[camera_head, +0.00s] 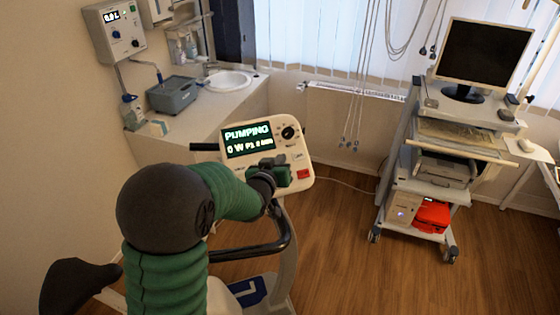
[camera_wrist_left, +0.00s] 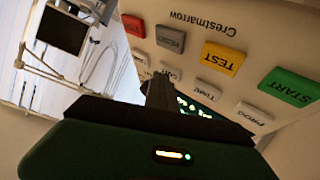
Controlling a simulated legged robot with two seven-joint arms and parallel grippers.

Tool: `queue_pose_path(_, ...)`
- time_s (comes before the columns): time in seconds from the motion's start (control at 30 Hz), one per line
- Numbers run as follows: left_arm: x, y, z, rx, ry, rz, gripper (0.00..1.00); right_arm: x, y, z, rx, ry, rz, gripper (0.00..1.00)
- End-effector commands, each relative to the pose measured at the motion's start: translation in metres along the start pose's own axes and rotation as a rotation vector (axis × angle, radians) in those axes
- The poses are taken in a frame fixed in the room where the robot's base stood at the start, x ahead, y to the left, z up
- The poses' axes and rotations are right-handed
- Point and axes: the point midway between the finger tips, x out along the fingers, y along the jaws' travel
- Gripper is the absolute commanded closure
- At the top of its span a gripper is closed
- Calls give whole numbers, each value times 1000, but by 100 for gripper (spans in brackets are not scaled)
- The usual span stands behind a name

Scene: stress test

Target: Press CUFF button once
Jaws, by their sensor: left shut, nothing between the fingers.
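The bike's control panel (camera_head: 310,163) has a lit screen (camera_head: 249,139) reading "PUMPING", with "0 W P1 0 MIN" below. In the left wrist view the panel (camera_wrist_left: 262,40) appears upside down. A row of pale buttons includes PROG (camera_wrist_left: 254,113) and TIME (camera_wrist_left: 208,90). A pale button (camera_wrist_left: 169,70) beside the finger has a partly readable label, possibly CUFF. My left gripper (camera_head: 284,172) is shut and empty over the panel's lower part. It also shows in the wrist view (camera_wrist_left: 160,90), its tip close to the pale buttons; contact cannot be told. My right gripper is out of view.
The panel also carries a green START button (camera_wrist_left: 290,86), yellow TEST button (camera_wrist_left: 222,57), grey button (camera_wrist_left: 170,38) and red button (camera_wrist_left: 133,25). A dark knob (camera_head: 290,132) sits beside the screen. The handlebar (camera_head: 262,247) lies below my arm. A monitor cart (camera_head: 425,170) stands right.

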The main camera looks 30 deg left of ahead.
Motion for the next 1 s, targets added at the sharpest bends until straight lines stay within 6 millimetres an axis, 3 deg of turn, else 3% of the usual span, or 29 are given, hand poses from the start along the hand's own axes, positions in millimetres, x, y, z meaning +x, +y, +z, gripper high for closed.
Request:
queue_pose_path(0.77,-11,8,-8,0,-1,0,100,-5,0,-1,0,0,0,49)
queue_pose_path(1.0,-26,20,-21,1,0,2,100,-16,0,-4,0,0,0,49)
